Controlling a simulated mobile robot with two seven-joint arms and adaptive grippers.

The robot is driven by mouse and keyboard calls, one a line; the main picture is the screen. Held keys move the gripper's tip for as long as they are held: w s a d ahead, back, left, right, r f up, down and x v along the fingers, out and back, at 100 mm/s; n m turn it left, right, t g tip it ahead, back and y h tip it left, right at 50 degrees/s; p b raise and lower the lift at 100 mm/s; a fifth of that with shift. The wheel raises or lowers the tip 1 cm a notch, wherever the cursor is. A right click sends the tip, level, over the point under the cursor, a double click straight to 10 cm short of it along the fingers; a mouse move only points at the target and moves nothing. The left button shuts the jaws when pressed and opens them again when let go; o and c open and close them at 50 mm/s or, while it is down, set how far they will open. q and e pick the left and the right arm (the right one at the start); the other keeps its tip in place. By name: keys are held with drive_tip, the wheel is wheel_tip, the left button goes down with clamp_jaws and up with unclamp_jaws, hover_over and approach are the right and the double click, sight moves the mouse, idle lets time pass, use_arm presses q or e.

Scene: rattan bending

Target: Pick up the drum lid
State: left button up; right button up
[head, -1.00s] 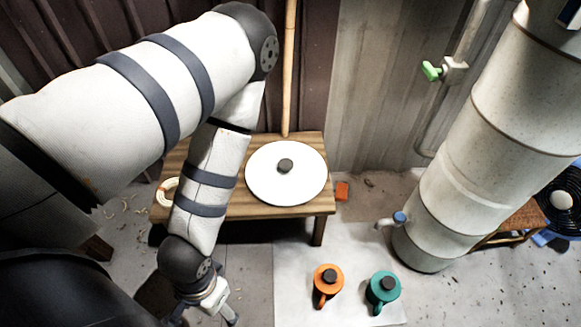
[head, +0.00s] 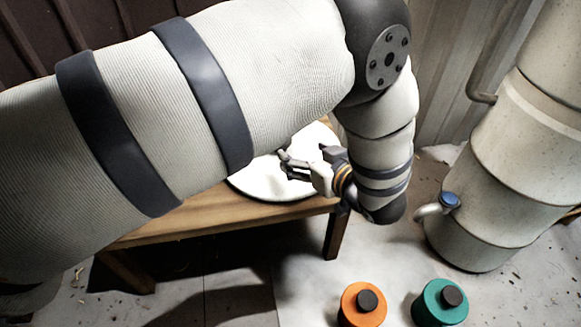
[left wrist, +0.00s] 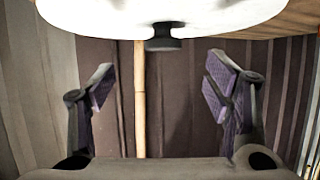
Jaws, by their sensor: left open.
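The drum lid (head: 265,180) is a round white disc on the wooden bench, partly hidden behind my left arm. In the left wrist view, the white lid (left wrist: 240,12) fills the top edge. Its dark knob (left wrist: 163,40) shows between the lines of the two fingers, just beyond their tips. My left gripper (head: 306,160) is in front of the lid in the head view, with its fingers spread. In the left wrist view, my left gripper (left wrist: 160,85) is open and empty. The knob cannot be made out in the head view. My right gripper is not in view.
The wooden bench (head: 215,213) stands by a dark wall. An orange canister (head: 352,308) and a teal canister (head: 430,306) stand on the floor at the front. A large pale column with a blue-capped spout (head: 450,200) rises at the right. A thin pole (left wrist: 140,100) stands behind.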

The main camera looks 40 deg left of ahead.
use_arm(q)
drive_tip(key=shift+w+f+n, duration=0.2)
drive_tip(key=shift+w+n, duration=0.1)
drive_tip(key=shift+w, duration=0.05)
drive_tip(key=b+x, duration=0.1)
drive_tip(key=x, duration=0.2)
drive_tip(key=b+x, duration=0.1)
drive_tip(key=x, duration=0.3)
drive_tip(key=a+r+b+x, duration=0.1)
drive_tip(key=b+x, duration=0.1)
drive_tip(key=x, duration=0.2)
drive_tip(key=shift+s+a, duration=0.15)
drive_tip(key=shift+s, duration=0.15)
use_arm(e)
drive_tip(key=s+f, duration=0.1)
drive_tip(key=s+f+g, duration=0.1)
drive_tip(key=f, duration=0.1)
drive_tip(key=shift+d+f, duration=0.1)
use_arm(q)
drive_tip(key=shift+c, duration=0.5)
clamp_jaws()
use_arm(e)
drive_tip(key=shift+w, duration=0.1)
